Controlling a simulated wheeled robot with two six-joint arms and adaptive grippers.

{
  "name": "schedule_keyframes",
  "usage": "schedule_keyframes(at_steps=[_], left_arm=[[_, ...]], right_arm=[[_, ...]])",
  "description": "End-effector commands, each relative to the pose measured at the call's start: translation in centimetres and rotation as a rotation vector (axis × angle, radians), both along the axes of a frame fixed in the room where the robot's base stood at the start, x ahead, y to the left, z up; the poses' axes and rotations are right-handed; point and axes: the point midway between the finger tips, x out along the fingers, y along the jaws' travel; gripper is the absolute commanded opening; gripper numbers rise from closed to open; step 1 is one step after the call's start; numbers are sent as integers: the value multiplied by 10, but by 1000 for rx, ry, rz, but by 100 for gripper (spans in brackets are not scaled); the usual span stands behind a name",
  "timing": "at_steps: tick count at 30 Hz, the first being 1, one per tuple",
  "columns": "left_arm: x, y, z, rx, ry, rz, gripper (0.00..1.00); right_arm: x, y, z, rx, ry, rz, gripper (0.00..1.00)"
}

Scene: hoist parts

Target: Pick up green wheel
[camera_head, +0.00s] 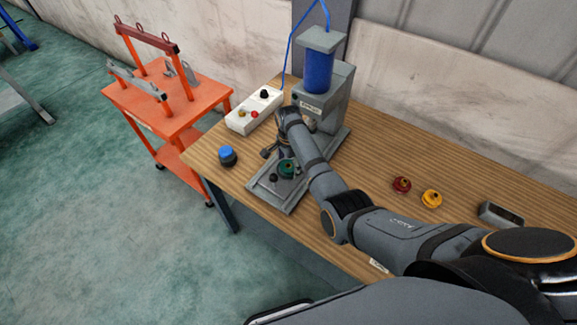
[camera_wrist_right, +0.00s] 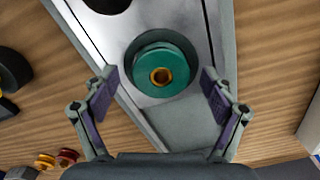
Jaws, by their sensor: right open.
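The green wheel (camera_head: 287,169) sits in a round recess of the grey metal plate of the press on the table. In the right wrist view the green wheel (camera_wrist_right: 161,66) shows from above, with a brass-coloured hub at its middle. My right gripper (camera_head: 279,154) is over the plate, close to the wheel. In the right wrist view my right gripper (camera_wrist_right: 158,82) is open, one finger on each side of the wheel, with gaps between fingers and wheel. My left gripper is not in view.
The grey press (camera_head: 326,97) with a blue cylinder stands behind my right gripper. Red (camera_head: 401,185) and yellow (camera_head: 431,198) wheels lie to the right. An orange cart (camera_head: 170,107) stands beside the table.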

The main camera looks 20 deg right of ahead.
Motion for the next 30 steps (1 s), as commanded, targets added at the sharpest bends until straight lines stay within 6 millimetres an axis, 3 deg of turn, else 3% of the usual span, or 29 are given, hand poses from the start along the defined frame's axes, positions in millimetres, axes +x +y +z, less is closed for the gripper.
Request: schedule_keyframes(at_steps=[6,24,30], left_arm=[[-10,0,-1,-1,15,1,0],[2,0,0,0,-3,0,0],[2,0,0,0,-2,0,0]], right_arm=[[0,0,-1,0,-1,0,85],[0,0,-1,0,0,0,3],[1,0,0,0,-2,0,0]])
